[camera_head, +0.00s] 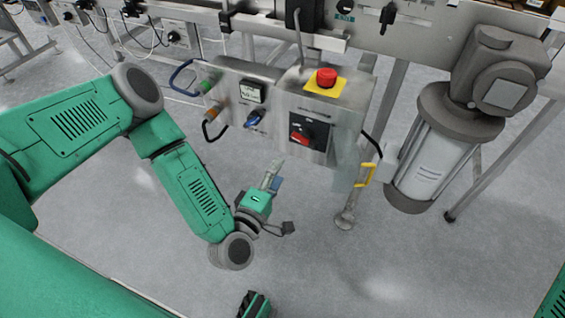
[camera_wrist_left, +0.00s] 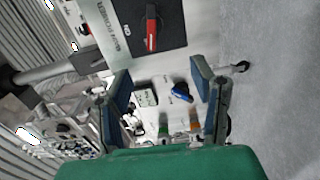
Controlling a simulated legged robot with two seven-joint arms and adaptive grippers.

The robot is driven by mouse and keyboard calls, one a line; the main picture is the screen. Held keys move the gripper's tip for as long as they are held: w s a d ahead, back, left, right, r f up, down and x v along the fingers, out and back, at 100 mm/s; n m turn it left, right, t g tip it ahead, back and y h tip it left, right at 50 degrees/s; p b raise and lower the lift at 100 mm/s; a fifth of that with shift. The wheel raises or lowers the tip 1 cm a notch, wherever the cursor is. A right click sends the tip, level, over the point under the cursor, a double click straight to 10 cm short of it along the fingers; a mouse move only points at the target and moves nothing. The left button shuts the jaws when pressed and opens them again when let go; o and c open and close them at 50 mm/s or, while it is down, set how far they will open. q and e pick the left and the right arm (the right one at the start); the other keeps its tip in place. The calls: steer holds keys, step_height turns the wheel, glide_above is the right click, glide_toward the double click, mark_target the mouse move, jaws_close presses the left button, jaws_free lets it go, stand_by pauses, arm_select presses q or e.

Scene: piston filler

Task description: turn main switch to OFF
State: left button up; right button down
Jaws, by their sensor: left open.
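The main switch (camera_head: 300,138) is a red handle on a black square plate, low on the front of the steel control box (camera_head: 325,105). In the left wrist view, the red handle (camera_wrist_left: 151,35) is at the top, on its black plate, with "MAIN POWER" lettering beside it. I cannot tell its setting for sure. My left gripper (camera_head: 275,172) is below and in front of the box, apart from the switch. In the left wrist view its two blue-padded fingers (camera_wrist_left: 160,74) are spread with nothing held between them.
A red emergency button (camera_head: 326,77) on a yellow base sits atop the box. A motor and cylinder (camera_head: 430,160) stand at right. Floor below is clear.

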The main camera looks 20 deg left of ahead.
mark_target(303, 144)
arm_select(q)
steer(key=w+d+m, duration=0.1)
steer(key=w, duration=0.3)
steer(key=w+m+p, duration=0.1)
steer(key=w, duration=0.3)
steer(key=w+d+m+p, duration=0.1)
steer(key=w, duration=0.4)
steer(key=shift+d+r, duration=0.3)
steer(key=c, duration=1.1)
